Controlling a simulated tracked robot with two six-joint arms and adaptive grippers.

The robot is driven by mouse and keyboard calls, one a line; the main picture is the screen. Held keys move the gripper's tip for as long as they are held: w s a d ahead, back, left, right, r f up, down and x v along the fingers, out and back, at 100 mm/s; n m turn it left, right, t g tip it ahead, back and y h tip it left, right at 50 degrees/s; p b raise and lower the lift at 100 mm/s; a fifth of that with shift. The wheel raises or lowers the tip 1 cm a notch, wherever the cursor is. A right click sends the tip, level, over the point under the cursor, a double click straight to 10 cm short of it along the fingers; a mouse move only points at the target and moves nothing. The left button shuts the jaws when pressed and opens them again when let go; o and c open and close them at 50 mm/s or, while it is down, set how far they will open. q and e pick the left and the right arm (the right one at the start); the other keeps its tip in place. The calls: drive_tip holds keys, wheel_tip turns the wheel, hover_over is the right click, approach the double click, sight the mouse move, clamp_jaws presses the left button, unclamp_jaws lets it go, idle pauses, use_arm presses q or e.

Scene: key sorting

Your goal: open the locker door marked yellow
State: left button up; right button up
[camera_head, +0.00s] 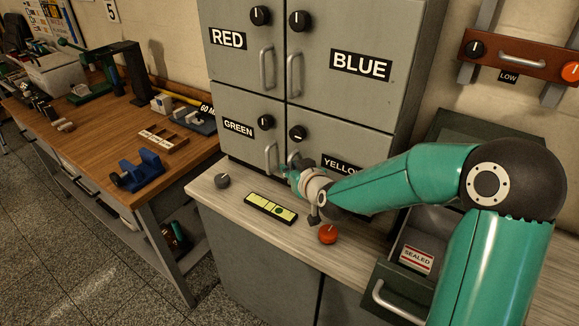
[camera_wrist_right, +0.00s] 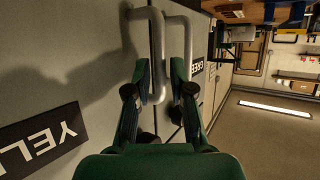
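The grey locker door marked YELLOW (camera_head: 345,150) is the lower right door and appears shut. Its label also shows upside down in the right wrist view (camera_wrist_right: 42,138). Its handle is a grey vertical bar (camera_wrist_right: 157,55). My right gripper (camera_head: 287,171) is at this handle, near the seam with the GREEN door. In the right wrist view, the right gripper's fingers (camera_wrist_right: 158,75) are apart, with the bar between them; I cannot tell whether they touch it. In the head view the arm covers part of the YELLOW label. My left gripper is not in view.
The GREEN door's handle (camera_head: 270,158) is close beside the right gripper.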

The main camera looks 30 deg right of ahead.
drive_tip(key=shift+x, duration=0.9)
clamp_jaws()
